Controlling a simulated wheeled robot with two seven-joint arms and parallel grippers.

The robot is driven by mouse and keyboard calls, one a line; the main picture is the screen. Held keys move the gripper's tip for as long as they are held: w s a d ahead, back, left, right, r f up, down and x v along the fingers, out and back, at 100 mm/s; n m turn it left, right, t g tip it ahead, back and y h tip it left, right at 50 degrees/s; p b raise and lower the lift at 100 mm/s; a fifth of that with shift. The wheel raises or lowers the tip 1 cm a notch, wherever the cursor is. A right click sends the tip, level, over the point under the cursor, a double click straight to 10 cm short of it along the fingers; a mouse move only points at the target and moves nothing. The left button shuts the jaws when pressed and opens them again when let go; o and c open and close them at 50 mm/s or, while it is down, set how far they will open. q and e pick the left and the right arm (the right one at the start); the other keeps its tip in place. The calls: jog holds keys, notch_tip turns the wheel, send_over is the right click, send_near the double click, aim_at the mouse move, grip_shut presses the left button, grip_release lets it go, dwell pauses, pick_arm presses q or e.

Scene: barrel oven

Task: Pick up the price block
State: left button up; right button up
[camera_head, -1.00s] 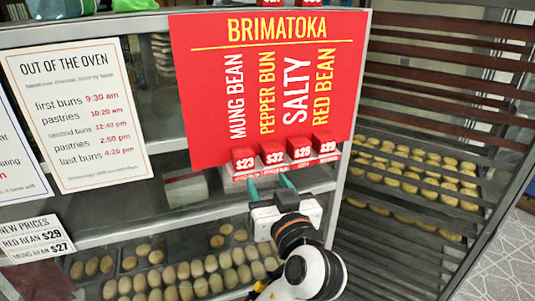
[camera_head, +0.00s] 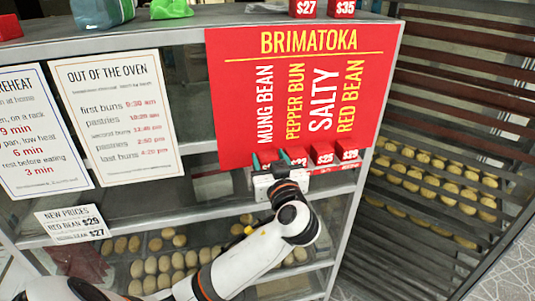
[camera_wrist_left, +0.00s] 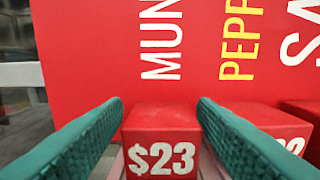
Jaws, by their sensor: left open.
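A row of red price blocks stands on a ledge at the foot of the red BRIMATOKA sign (camera_head: 230,100). The leftmost, the $23 block (camera_wrist_left: 162,143), shows clearly in the left wrist view. My left gripper (camera_head: 270,158) is open, with one green finger on each side of this block. I cannot tell whether the fingers touch it. In the head view the gripper hides most of the $23 block. To its right are the $32 block (camera_head: 298,156), the $25 block (camera_head: 321,153) and the $29 block (camera_head: 347,151). My right gripper is not in view.
The $27 block (camera_head: 303,8) and the $35 block (camera_head: 341,8) stand on the shelf top. A NEW PRICES card (camera_head: 73,225) reads red bean $29, mung bean $27. Trays of buns lie below the ledge. A slatted rack (camera_head: 460,85) stands right.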

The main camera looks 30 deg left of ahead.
pick_arm(q)
jog(key=shift+w+a, duration=0.2)
jog(key=shift+w, duration=0.05)
jog(key=shift+d, duration=0.1)
jog(key=shift+c, duration=0.7)
jog(key=c, duration=0.6)
